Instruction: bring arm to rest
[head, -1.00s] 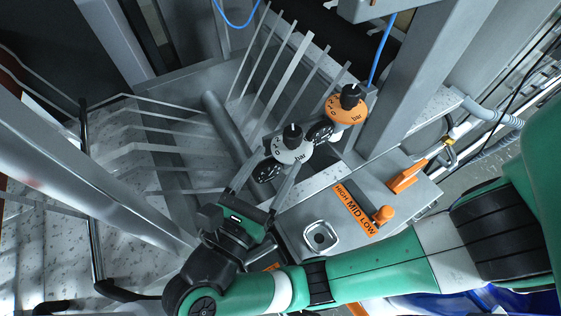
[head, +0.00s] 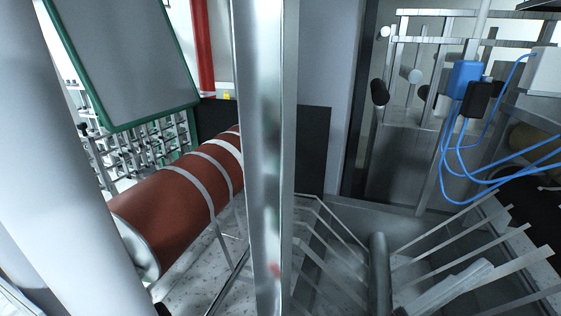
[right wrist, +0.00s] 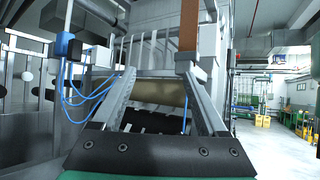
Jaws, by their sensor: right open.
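My right gripper (right wrist: 150,98) shows in the right wrist view. Its two grey fingers stand apart with nothing between them. Behind them are machine parts, a pale roller (right wrist: 160,92) and upright webbing strips. Neither gripper shows in the head view now. The left gripper and left arm are not in any current frame. The regulator knobs and the orange lever panel seen earlier are out of view.
A red-brown roller (head: 180,200) with pale bands lies left of a steel post (head: 265,150). Blue cables (head: 470,165) hang from boxes at the right. Webbing strips (head: 440,235) fan over a trough. An open aisle (right wrist: 275,135) lies at the right in the wrist view.

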